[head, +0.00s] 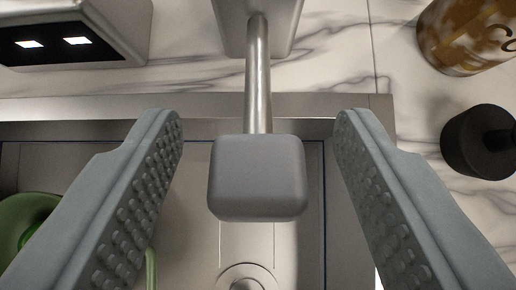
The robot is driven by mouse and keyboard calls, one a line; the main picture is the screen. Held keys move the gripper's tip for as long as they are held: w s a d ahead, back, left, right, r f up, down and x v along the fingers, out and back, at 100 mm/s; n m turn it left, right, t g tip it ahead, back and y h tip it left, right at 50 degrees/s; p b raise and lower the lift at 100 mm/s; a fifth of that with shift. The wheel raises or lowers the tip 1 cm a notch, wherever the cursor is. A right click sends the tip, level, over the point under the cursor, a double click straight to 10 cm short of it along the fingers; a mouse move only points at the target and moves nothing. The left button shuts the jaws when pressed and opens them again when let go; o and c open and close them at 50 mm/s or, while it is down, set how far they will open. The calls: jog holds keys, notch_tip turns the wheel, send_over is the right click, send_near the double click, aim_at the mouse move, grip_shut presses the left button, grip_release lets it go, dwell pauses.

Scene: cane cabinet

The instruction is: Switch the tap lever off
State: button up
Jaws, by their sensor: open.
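The tap (257,60) reaches out from its grey base at the top over the sink, with a thin metal neck. At its near end is a grey rounded block (257,178), in the middle of the view; I cannot tell whether this is the lever or the spout head. My gripper (258,125) is open, its two grey studded fingers on either side of the block with a gap on each side. It touches nothing that I can see.
The sink (200,240) lies below, with a round drain (246,277) and a green item (28,222) at left. A silver appliance (75,35) stands upper left. A brown patterned container (465,38) and a black round object (480,142) stand on the marble counter (400,90) at right.

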jog(key=v, duration=1.6)
jog(key=shift+s+r, duration=0.15)
jog(key=s+f+t, duration=0.1)
jog(key=s+t, duration=0.3)
jog(key=s, duration=1.6)
jog(key=s+f+t, duration=0.2)
jog(key=s+t, duration=0.2)
jog(key=s, duration=1.6)
jog(key=shift+f, duration=0.3)
